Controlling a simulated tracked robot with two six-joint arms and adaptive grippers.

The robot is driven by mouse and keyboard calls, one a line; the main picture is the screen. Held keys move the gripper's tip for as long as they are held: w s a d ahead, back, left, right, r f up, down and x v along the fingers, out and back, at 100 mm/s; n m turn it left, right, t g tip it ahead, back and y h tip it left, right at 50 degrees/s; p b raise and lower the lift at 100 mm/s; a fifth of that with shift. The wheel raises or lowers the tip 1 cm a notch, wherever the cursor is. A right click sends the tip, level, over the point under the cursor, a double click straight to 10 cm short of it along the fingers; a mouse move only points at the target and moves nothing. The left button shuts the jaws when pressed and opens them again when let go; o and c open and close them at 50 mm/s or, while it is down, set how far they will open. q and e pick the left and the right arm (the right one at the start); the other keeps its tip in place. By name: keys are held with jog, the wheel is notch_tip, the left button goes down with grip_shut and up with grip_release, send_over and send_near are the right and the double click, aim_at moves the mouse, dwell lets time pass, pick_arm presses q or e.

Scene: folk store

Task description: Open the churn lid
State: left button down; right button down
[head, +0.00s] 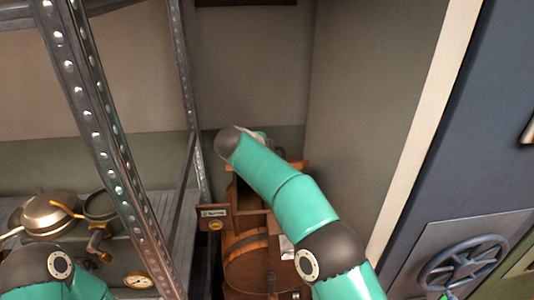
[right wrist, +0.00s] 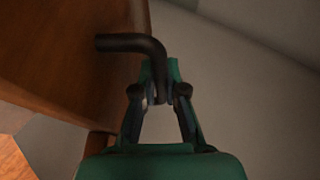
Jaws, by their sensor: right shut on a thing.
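The wooden churn (head: 247,262) with dark bands stands at the bottom middle of the head view, partly behind my right arm. In the right wrist view, a brown wooden panel (right wrist: 60,60), which looks like the churn lid, fills the left side. A dark bent handle (right wrist: 130,42) stands out by its edge. My right gripper (right wrist: 160,92) is shut on the handle's downward end. In the head view my right arm's end hides most of this gripper and much of the churn top. My left arm shows at the bottom left; its gripper is out of view.
A metal shelf with punched posts (head: 95,120) stands close to the left of the churn. It holds pans (head: 48,212) and a dial gauge (head: 138,280). A wall (head: 360,120) is close on the right. A blue safe-like door with a handwheel (head: 462,265) is at far right.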

jog(key=shift+w+d+r, duration=0.1)
jog(key=shift+w+r, duration=0.05)
dwell(0.4)
jog(key=c, duration=1.5)
grip_release()
jog(key=v, duration=1.2)
jog(key=shift+w, duration=0.1)
